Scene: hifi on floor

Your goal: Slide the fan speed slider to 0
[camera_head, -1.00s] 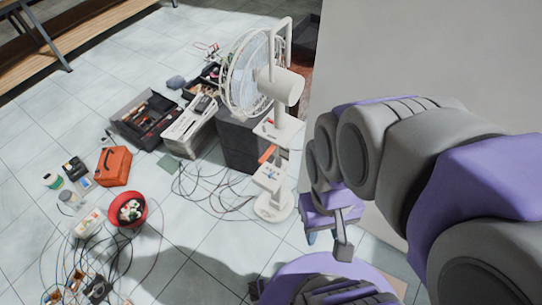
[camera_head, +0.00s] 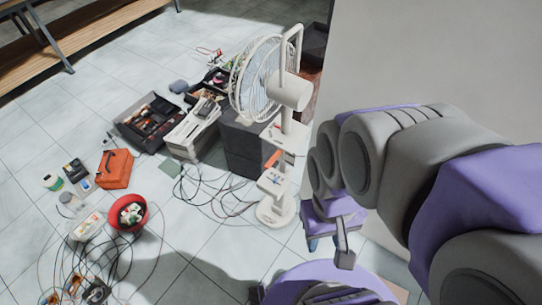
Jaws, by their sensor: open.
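A white standing fan (camera_head: 289,92) is right of the middle, with a round caged head and a round base on the tiled floor. Its stand carries a control panel (camera_head: 273,181) low down, with small dark and blue marks and an orange piece just above it. The slider itself is too small to make out. My gripper (camera_head: 327,243) is to the right of the fan's base, apart from it, pointing down. It is open, and I see nothing between its fingers, which are partly hidden by my arm.
A dark grey box (camera_head: 245,145) stands behind the fan. Cables (camera_head: 205,190) lie on the floor to its left. An orange toolbox (camera_head: 115,170), a red bowl (camera_head: 128,213) and an open black case (camera_head: 152,122) are further left. A pale wall (camera_head: 420,50) rises at the right.

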